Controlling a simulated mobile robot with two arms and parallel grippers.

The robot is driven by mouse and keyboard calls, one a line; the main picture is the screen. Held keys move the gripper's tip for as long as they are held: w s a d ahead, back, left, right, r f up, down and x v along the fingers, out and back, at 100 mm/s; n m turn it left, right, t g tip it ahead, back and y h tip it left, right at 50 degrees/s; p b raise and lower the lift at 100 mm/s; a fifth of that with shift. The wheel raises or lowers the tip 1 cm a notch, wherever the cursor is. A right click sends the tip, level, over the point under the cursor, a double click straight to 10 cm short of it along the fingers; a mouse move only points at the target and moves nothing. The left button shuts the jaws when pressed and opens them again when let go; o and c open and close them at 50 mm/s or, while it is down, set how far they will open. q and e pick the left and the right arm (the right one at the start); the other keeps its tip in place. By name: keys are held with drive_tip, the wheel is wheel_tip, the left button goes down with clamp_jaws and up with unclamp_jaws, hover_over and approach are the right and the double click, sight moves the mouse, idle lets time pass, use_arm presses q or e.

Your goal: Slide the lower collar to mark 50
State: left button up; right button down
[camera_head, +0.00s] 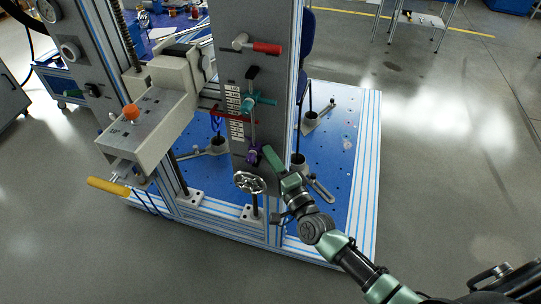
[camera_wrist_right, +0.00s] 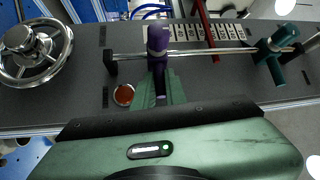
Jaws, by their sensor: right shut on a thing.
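The lower collar (camera_head: 254,153) is purple and sits near the bottom end of a thin steel rod on the grey panel. In the right wrist view the purple collar (camera_wrist_right: 158,38) is around the rod (camera_wrist_right: 215,51), near its left end block. My right gripper (camera_head: 268,157) is at the collar, and its green fingers (camera_wrist_right: 157,92) are shut on the collar's purple handle. A teal upper collar (camera_head: 257,102) is higher on the rod. My left gripper is not in view.
A red bar (camera_head: 232,117) crosses the scale. A chrome handwheel (camera_head: 249,183) is just below the collar. A red-handled lever (camera_head: 264,47) is at the panel's top. A grey box with an orange knob (camera_head: 131,112) stands to the left. The floor at right is clear.

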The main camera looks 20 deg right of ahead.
wheel_tip(320, 180, up, 4)
drive_tip(key=shift+f+p, duration=0.1)
drive_tip(key=shift+p, duration=1)
drive_tip(key=c, duration=1.5)
unclamp_jaws()
drive_tip(key=shift+o, duration=0.2)
drive_tip(key=b+v, duration=0.1)
drive_tip(key=v, duration=0.6)
drive_tip(key=shift+s, duration=0.4)
drive_tip(key=shift+d+f, duration=0.1)
drive_tip(key=shift+f, duration=0.05)
